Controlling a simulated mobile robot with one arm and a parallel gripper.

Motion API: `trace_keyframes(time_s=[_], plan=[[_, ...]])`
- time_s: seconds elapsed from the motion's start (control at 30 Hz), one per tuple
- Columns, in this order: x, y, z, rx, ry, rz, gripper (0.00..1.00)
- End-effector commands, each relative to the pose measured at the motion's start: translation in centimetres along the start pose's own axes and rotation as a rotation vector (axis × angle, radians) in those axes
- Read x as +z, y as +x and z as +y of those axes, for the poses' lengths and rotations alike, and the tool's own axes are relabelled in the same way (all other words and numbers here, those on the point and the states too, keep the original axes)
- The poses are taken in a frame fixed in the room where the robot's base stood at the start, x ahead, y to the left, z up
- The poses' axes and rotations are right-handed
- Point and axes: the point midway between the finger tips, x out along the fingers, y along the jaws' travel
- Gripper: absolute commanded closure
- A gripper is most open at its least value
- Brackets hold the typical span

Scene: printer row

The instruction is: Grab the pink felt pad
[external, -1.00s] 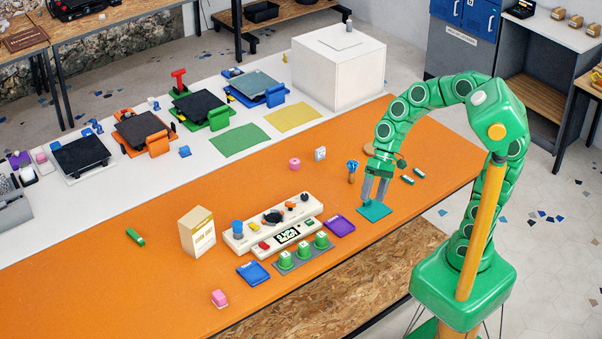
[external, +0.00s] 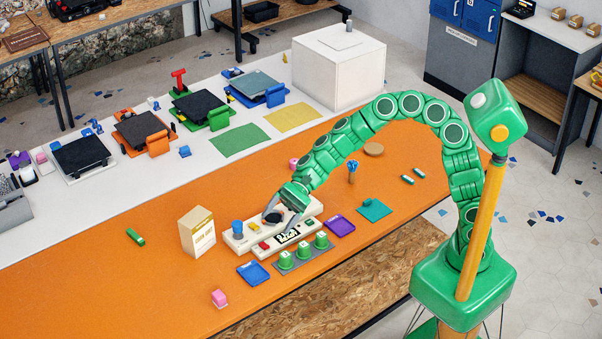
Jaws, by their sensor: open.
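Two small pink things are on the orange table. A pink block-like piece (external: 219,298) lies near the front edge at left. A round pink piece (external: 293,163) is at the back, partly hidden behind my arm. I cannot tell from this view which is the felt pad. My gripper (external: 283,221) is open, with its grey fingers over the white control console (external: 238,242). It is to the right of and behind the front pink piece, well apart from it. I cannot tell whether the fingers touch the console.
A cream box (external: 197,232) stands left of the console. A blue tray (external: 253,273), a row of green buttons (external: 303,250), a purple tray (external: 341,228) and a teal pad (external: 374,210) lie along the front.

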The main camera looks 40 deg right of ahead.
Motion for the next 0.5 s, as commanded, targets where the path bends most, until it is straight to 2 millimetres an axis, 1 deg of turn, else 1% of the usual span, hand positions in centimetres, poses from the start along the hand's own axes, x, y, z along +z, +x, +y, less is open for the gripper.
trace_keyframes(time_s=[0.03,0.17,0.23,0.37,0.5], plan=[[-0.8,1.4,-0.3,-0.016,0.045,-0.007,0.23],[-3.3,4.5,-0.8,-0.06,0.161,-0.009,0.23],[-4.8,6.0,-1.1,-0.087,0.226,-0.003,0.23],[-7.9,9.0,-1.0,-0.127,0.344,0.013,0.23],[-11.5,12.0,-0.1,-0.164,0.475,0.043,0.23]])
